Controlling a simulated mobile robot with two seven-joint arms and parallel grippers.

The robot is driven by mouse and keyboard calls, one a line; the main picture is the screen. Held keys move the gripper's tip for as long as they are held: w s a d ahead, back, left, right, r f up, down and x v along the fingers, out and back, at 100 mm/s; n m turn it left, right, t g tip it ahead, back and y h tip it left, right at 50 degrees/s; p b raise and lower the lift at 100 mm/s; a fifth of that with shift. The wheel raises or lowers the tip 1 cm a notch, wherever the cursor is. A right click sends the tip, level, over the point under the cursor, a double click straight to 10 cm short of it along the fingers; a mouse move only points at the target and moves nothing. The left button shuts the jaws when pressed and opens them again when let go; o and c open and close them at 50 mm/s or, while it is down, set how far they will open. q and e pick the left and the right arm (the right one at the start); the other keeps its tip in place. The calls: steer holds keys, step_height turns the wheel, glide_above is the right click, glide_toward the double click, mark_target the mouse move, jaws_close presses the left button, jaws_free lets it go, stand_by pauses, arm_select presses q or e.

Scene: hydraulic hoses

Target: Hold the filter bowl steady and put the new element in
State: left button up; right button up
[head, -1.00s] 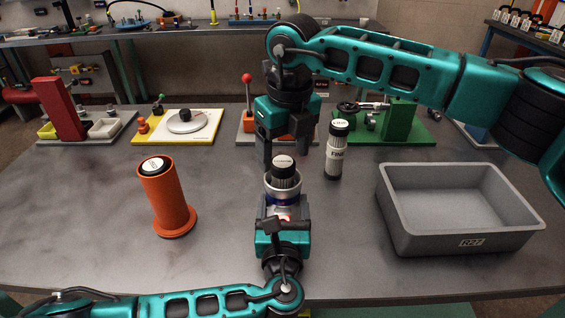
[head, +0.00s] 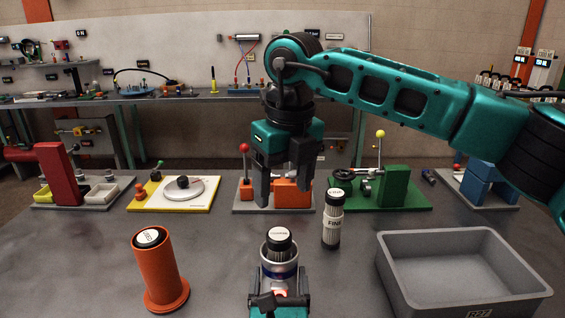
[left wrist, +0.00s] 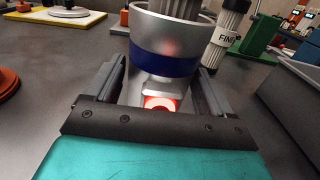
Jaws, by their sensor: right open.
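The silver filter bowl (head: 280,270) with a blue band stands upright at the front middle; it also shows in the left wrist view (left wrist: 165,45). My left gripper (head: 280,296) has its fingers on both sides of the bowl and appears shut on it. A dark-capped ribbed element (head: 280,240) stands in the bowl, its top above the rim; its label is too small to read. My right gripper (head: 281,198) is open and empty above and behind the element. A white and black element marked FINE (head: 332,230) stands upright right of the bowl.
An orange cylinder (head: 160,272) with a dark, labelled top stands at the left. A grey open bin (head: 400,282) stands empty at the right. Fixtures line the back, including a green one (head: 393,187) and a red post (head: 58,172).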

arm_select(q)
steer(key=shift+o, duration=1.4)
